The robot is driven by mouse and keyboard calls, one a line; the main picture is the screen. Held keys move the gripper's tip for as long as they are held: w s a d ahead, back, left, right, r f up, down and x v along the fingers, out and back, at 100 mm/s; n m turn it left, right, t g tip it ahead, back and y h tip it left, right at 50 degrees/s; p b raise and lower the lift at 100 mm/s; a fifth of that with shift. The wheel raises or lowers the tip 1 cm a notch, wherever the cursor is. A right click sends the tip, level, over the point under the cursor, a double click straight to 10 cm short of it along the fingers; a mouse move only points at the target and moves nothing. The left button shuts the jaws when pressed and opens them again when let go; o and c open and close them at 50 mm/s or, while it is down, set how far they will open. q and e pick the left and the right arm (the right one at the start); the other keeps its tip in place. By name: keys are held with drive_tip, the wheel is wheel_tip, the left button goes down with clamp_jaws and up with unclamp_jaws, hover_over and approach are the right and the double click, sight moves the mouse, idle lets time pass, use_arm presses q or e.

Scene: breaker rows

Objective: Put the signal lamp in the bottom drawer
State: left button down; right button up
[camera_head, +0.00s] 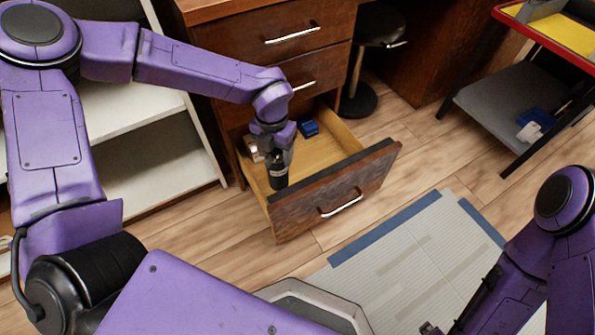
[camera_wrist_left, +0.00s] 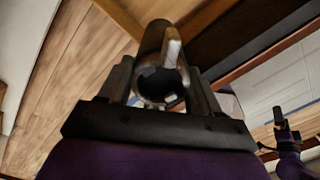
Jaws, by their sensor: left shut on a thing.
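The bottom drawer (camera_head: 360,185) is pulled open, its dark wooden front facing the lower right. My left gripper (camera_head: 276,158) points down over the drawer's inside. It is shut on a dark, upright cylinder, taken as the signal lamp (camera_head: 278,177), near the drawer's front. The left wrist view shows the lamp (camera_wrist_left: 158,75) as a grey, round, hollow-ended body between the fingers (camera_wrist_left: 160,90). Whether the lamp touches the drawer floor cannot be told. My right gripper (camera_head: 432,327) is low at the right, partly cut off, and its jaws cannot be made out.
A blue object (camera_head: 308,128) and a small pale object (camera_head: 252,148) lie in the drawer's back part. Two closed drawers (camera_head: 290,45) are above. A white shelf (camera_head: 150,150) stands left, a black stool (camera_head: 358,100) behind, a grey-shelved cart (camera_head: 510,95) right. A pale mat (camera_head: 415,260) covers the floor.

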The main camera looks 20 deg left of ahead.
use_arm(q)
wheel_tip(320, 180, down, 2)
drive_tip(key=shift+n+b, duration=0.45)
drive_tip(key=shift+n, duration=0.35)
drive_tip(key=shift+w+f, duration=0.1)
drive_tip(key=shift+f, duration=0.05)
drive_tip(key=w+d+f+b, duration=0.6)
drive_tip(key=w+f+b, duration=0.2)
drive_tip(key=w+f, duration=0.4)
drive_tip(key=shift+w+f+b, duration=0.15)
drive_tip(key=shift+f+b, duration=0.15)
use_arm(e)
drive_tip(key=s+f+n+g+y, duration=0.2)
drive_tip(key=s+f+n+g, duration=0.1)
drive_tip(key=f, duration=0.7)
drive_tip(key=shift+s+a+g, duration=0.4)
drive_tip(key=shift+s, duration=0.4)
use_arm(q)
drive_tip(key=shift+f, duration=0.1)
use_arm(e)
drive_tip(key=shift+n, duration=0.3)
